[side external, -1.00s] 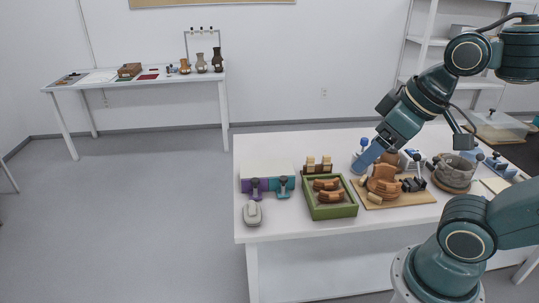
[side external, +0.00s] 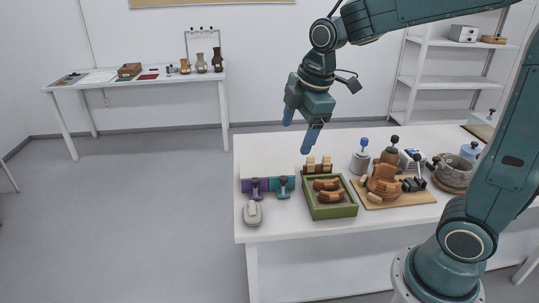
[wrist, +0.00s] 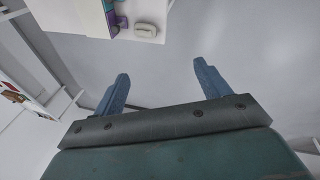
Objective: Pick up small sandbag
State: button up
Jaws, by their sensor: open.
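My gripper (side external: 300,130) is open and empty, raised above the back left part of the white table. Its two blue fingers also show spread apart in the wrist view (wrist: 161,72). Two small tan pieces (side external: 326,160) stand in a brown holder below and right of the fingers. Small cream pieces (side external: 374,198) lie beside the brown pot (side external: 384,180) on the cork board. I cannot tell for certain which of these is the small sandbag. A pale rounded object (side external: 252,213) sits at the table's front left and shows in the wrist view (wrist: 146,30).
A green tray (side external: 331,212) holds brown sherds. A grey cylinder with a blue knob (side external: 361,161) stands behind the cork board. The table's back left is clear.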

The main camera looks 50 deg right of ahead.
jog(key=w+d+f+n+g, duration=0.1)
jog(key=w+f+n+g, duration=0.1)
jog(key=w+f+n, duration=0.7)
jog(key=n+g, duration=0.1)
jog(key=n, duration=0.5)
send_over(252, 206)
notch_tip(252, 206, down, 12)
jog(key=shift+d+f, duration=0.1)
jog(key=shift+d, duration=0.05)
jog(key=shift+s, duration=0.1)
jog(key=shift+f, duration=4.3)
jog(key=shift+f, duration=0.15)
jog(key=shift+f, duration=2.45)
